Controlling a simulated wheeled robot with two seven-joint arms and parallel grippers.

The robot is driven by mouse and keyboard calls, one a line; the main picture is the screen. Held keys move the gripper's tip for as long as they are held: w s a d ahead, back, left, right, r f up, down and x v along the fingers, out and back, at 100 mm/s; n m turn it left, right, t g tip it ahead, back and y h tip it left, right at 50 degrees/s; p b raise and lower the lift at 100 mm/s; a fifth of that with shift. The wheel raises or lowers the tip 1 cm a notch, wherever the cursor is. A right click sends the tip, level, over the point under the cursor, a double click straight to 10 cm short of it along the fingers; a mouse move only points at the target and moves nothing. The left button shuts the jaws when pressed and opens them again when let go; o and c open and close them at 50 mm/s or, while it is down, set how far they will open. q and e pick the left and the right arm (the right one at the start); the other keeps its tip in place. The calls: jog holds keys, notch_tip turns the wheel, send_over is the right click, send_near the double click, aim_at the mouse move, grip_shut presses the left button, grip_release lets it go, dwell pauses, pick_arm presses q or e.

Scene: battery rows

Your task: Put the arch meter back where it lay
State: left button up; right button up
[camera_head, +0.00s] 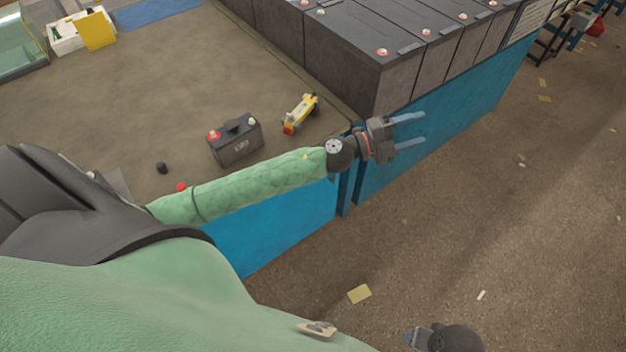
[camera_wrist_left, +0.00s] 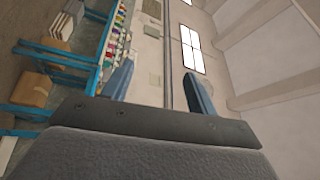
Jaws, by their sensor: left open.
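My left gripper (camera_head: 422,128) is open and empty, held out past the table edge over the floor, in front of the blue side of the battery row. In the left wrist view its two blue fingers (camera_wrist_left: 158,75) stand apart with nothing between them. A yellow device with a red end (camera_head: 300,113) lies on the brown table top, left of the gripper and apart from it. I cannot tell whether it is the arch meter. Part of what looks like my right gripper (camera_head: 417,338) shows at the bottom edge; its fingers are mostly cut off.
A dark battery with a red terminal (camera_head: 236,142) stands on the table (camera_head: 120,95), near my left forearm. A row of large grey batteries (camera_head: 385,45) rises behind the gripper. A white box (camera_head: 75,32) with a yellow card (camera_head: 97,31) stands far left.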

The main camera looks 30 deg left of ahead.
pick_arm(q)
jog(key=s+a+f+n+y, duration=0.45)
jog(key=f+n+y, duration=0.35)
jog(key=n, duration=0.2)
jog(key=s+a+f+n+y, duration=0.3)
jog(key=a+f+n+y, duration=0.2)
jog(key=f+n+y, duration=0.3)
jog(key=s+d+f+n+g, duration=0.1)
jog(key=s+f+g, duration=0.3)
jog(key=s, duration=0.5)
jog(key=s+f+n+g+h, duration=0.1)
jog(key=s+f+g, duration=0.3)
jog(key=s, duration=0.5)
jog(key=s+d+f+n+g+h, duration=0.1)
jog(key=s+f+g, duration=0.3)
jog(key=s, duration=0.4)
jog(key=shift+s+d+f+n+g, duration=0.35)
jog(key=shift+f+n, duration=0.2)
jog(key=shift+n, duration=0.35)
